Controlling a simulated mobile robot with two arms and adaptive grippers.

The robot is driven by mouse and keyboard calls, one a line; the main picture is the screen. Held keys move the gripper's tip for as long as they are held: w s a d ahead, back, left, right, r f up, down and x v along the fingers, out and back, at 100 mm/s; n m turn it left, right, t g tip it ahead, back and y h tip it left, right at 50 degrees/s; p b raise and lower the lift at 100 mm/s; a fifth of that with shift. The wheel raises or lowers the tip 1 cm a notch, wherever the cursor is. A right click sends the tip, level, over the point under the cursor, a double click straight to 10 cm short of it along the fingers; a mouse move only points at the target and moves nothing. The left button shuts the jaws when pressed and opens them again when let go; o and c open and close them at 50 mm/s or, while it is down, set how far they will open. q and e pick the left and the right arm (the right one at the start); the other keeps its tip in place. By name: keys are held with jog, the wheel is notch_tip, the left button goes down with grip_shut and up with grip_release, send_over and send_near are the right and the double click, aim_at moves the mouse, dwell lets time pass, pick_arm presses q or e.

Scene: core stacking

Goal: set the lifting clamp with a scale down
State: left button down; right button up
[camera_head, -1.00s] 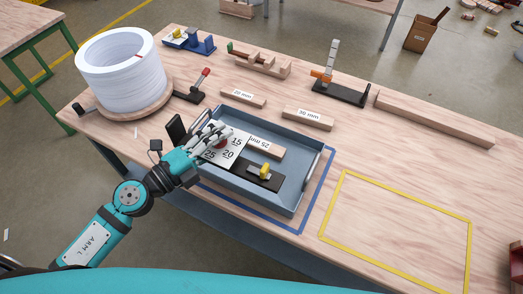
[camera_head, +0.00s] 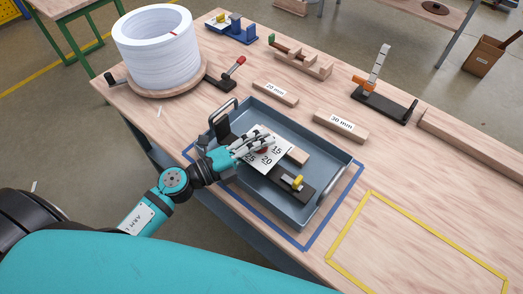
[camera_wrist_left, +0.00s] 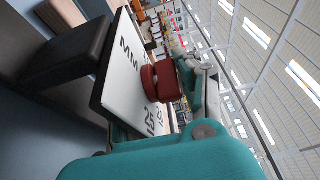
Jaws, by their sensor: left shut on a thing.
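The lifting clamp's white scale plate (camera_head: 253,165), marked 15, 20 and 25, is over the left part of the blue-grey tray (camera_head: 328,207). My left gripper (camera_head: 262,147) is shut on its red knob. The wrist view shows the plate (camera_wrist_left: 128,70) with "MM" lettering, the red knob (camera_wrist_left: 157,82) and a dark block-like part (camera_wrist_left: 65,55) beside the plate. I cannot tell whether the clamp touches the tray floor. A wooden block (camera_head: 298,156) lies partly under or behind the plate. My right gripper is not in view.
A black plate with a yellow knob (camera_head: 298,182) lies in the tray. Wooden blocks marked 20 mm (camera_head: 275,93) and 30 mm (camera_head: 341,126) lie behind it. A white ring stack (camera_head: 153,50) stands at left. The yellow-taped area (camera_head: 365,205) is empty.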

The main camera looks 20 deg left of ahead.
pick_arm(q)
jog(key=shift+f, duration=0.6)
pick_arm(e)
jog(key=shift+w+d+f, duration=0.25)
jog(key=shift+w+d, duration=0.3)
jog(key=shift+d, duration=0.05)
pick_arm(q)
jog(key=c, duration=1.1)
grip_release()
jog(key=shift+s+a+f, duration=0.1)
jog(key=shift+s+a, duration=0.1)
jog(key=b+v, duration=0.2)
jog(key=v, duration=0.8)
jog(key=shift+s+a+b, duration=0.15)
jog(key=shift+s+b, duration=0.1)
jog(key=shift+b, duration=0.15)
jog(key=shift+s+a, duration=0.25)
jog(key=shift+s, duration=0.05)
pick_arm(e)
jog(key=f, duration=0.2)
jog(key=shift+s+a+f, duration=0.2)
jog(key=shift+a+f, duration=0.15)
